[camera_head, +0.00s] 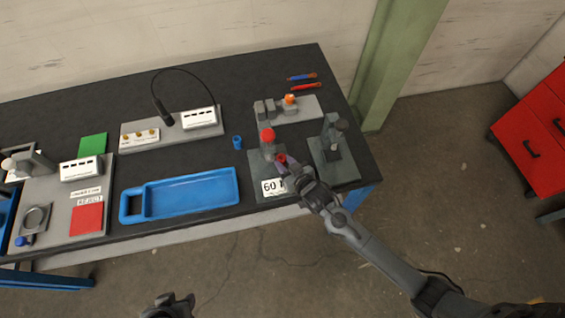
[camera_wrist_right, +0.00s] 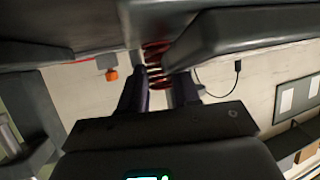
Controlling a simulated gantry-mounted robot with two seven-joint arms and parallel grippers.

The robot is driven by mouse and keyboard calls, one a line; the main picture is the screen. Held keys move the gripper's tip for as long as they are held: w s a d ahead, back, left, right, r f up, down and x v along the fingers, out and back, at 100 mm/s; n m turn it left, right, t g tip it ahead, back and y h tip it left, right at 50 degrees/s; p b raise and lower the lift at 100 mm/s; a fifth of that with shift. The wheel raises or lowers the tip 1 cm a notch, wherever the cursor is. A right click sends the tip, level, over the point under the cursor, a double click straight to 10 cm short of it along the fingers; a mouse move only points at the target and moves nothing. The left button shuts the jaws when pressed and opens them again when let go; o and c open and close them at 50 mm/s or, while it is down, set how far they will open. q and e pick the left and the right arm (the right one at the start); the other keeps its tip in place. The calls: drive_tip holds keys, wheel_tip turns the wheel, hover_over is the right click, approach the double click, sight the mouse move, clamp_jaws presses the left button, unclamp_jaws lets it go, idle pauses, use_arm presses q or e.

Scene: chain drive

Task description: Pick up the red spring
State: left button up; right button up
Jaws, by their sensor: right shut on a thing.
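The red spring (camera_wrist_right: 158,72) shows in the right wrist view between my two fingers, its coils partly hidden by them and by large dark grey parts close to the camera. In the head view a small red bit of the spring (camera_head: 281,158) shows at my right fingertips. My right gripper (camera_head: 286,165) is shut on the spring, over the grey plate with the "60" label (camera_head: 272,187). I cannot tell whether the spring touches anything beneath it. My left gripper (camera_head: 172,303) is at the bottom edge of the head view, away from the table, and its fingers are unclear.
A fixture with a red knob (camera_head: 267,134) stands just behind my right gripper, and a grey upright stand (camera_head: 333,140) is close on the right. A blue tray (camera_head: 185,209) and a blue cup (camera_head: 237,142) lie to the left. Dark table surface (camera_head: 225,70) is clear at the back.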

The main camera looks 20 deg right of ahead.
drive_tip(key=shift+d, duration=0.4)
drive_tip(key=o, duration=1.1)
drive_tip(key=shift+s, duration=0.15)
drive_tip(key=v, duration=1)
drive_tip(key=shift+s+r+p, duration=0.2)
drive_tip(key=shift+s+p, duration=0.1)
drive_tip(key=shift+p, duration=0.1)
